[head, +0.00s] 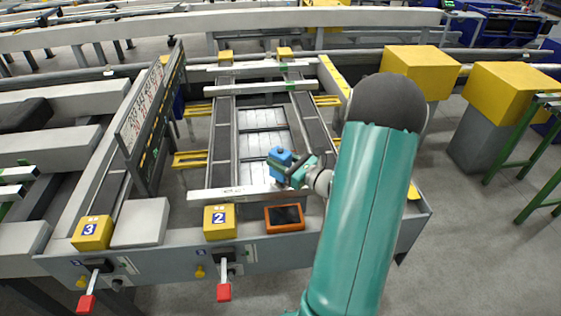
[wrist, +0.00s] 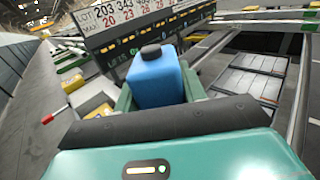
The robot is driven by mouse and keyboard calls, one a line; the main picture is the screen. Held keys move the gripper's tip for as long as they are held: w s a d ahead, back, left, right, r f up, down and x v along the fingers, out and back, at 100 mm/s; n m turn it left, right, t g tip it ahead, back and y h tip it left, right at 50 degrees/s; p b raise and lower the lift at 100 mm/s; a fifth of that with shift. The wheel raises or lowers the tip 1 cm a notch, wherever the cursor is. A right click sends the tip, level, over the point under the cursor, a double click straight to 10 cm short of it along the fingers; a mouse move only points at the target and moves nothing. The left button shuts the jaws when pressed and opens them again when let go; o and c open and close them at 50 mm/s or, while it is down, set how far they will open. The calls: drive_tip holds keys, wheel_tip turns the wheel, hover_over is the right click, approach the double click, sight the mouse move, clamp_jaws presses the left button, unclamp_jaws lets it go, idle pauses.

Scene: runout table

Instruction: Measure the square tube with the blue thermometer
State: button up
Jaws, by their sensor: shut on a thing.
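My gripper (head: 284,168) is shut on the blue thermometer (head: 280,157), a small blue block with a dark round cap. It holds it above the near end of the runout table. In the wrist view the blue thermometer (wrist: 157,80) stands upright between the green fingers of my gripper (wrist: 160,92). A pale square-section bar (head: 228,193) lies across the rails just below and left of the gripper. Similar pale bars (head: 258,86) cross the rails further back. I cannot tell which is the square tube, or whether the thermometer touches any bar.
A yellow block marked 2 (head: 219,222) and an orange device with a dark screen (head: 285,217) sit on the front ledge. A block marked 3 (head: 92,233) is at left. A sign panel (head: 143,110) stands left. Red-handled levers (head: 224,290) project in front.

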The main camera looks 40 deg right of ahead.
sight(280, 150)
drive_tip(key=shift+r, duration=3.2)
